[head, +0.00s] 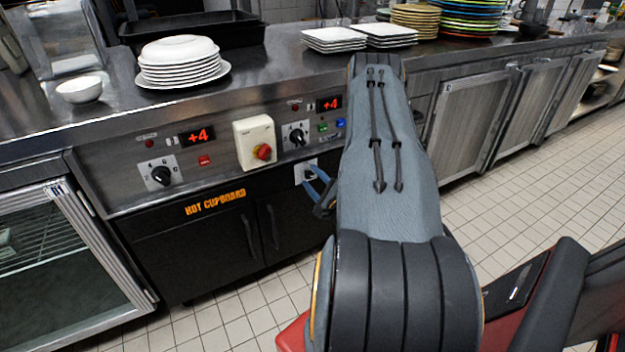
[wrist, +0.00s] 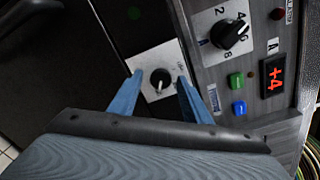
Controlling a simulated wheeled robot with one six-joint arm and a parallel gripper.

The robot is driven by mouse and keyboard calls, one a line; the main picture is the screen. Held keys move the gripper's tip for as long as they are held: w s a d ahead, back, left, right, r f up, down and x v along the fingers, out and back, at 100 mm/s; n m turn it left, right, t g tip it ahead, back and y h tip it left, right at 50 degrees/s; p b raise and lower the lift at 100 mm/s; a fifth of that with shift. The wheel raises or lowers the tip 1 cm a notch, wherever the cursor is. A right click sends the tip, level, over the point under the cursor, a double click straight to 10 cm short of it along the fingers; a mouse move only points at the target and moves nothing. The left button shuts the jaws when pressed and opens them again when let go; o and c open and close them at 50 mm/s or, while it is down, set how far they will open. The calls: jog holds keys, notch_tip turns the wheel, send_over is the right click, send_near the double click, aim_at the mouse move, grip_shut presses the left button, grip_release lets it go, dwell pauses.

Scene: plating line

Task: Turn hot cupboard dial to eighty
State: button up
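The hot cupboard (head: 190,245) is a dark unit with an orange "HOT CUPBOARD" label, below the steel counter. A small black dial (wrist: 160,79) on a white plate sits at the centre of the wrist view. Its plate (head: 302,167) shows in the head view, partly covered by my gripper. A pale mark shows on the knob, but its scale is too small to read. My gripper (wrist: 158,78) is open, with one blue finger on each side of the dial in the picture. I cannot tell whether they touch it. The gripper also shows in the head view (head: 320,190).
Another dial (wrist: 230,36) with larger numbers lies above right, beside green and blue buttons and a "+4" display (wrist: 273,75). Plates (head: 182,65) stand on the counter. Tiled floor is clear at right.

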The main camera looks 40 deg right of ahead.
jog(key=v, duration=0.7)
jog(key=shift+s+a, duration=0.15)
jog(key=shift+s, duration=0.25)
jog(key=shift+w, duration=0.1)
jog(key=w+a+r+n+g+y+p, duration=0.1)
jog(key=w+a+r+n+g+p, duration=0.2)
jog(key=a+r+n+g, duration=0.35)
jog(key=w+a+r+n+g+y+p, duration=0.25)
jog(key=a+r+n, duration=0.25)
jog(key=a+n, duration=0.35)
jog(key=s+a+r+n+g+p, duration=0.4)
jog(key=s+a+r+n+g, duration=0.4)
jog(key=s+a+r, duration=1.2)
jog(key=s+a+n, duration=0.1)
jog(key=s+n, duration=0.1)
jog(key=n, duration=0.1)
jog(key=shift+s+a+n+g+p, duration=0.25)
jog(key=shift+s+n+g+p, duration=0.05)
